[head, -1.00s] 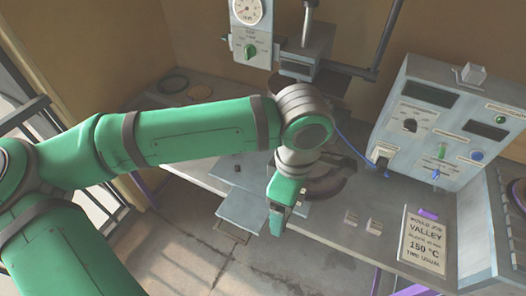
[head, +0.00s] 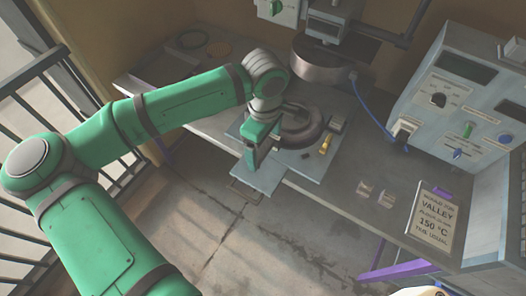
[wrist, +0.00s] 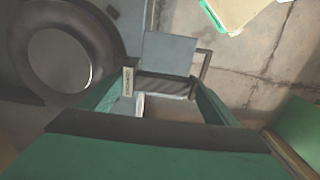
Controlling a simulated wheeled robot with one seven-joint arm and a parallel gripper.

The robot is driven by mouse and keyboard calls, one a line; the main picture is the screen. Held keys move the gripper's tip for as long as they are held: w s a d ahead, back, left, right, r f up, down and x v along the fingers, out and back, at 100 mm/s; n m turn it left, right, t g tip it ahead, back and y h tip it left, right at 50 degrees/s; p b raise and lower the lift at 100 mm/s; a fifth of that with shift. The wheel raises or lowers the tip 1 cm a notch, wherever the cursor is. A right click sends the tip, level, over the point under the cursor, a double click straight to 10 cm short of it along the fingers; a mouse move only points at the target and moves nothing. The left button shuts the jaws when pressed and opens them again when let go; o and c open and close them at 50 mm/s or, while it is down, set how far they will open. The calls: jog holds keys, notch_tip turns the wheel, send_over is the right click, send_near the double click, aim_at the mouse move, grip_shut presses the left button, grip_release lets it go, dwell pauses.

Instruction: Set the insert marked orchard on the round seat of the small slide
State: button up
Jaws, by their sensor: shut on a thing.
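My gripper (head: 250,168) points down over the small slide (head: 262,180), a flat grey-blue plate in front of the press. In the wrist view my gripper (wrist: 165,88) is shut on a small dark, ribbed insert (wrist: 166,87) between its green fingers. A pale strip (wrist: 128,82) with lettering shows at the left fingertip; I cannot read it surely. The slide's plate (wrist: 168,50) and its handle loop lie just beyond the fingertips. I cannot make out the round seat; the gripper may hide it. Whether the insert touches the slide I cannot tell.
A large dark ring (head: 301,127) lies on the press base behind my gripper; it also shows in the wrist view (wrist: 62,58). Two small blocks (head: 376,192) and a sign (head: 436,217) stand right.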

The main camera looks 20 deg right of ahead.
jog(key=shift+w+f, duration=0.25)
jog(key=shift+w+a+f, duration=0.1)
jog(key=shift+w+f, duration=0.05)
jog(key=shift+f, duration=0.8)
jog(key=shift+w+f, duration=0.1)
jog(key=shift+f, duration=0.8)
jog(key=o, duration=2)
jog(key=shift+f, duration=0.15)
jog(key=shift+o, duration=0.2)
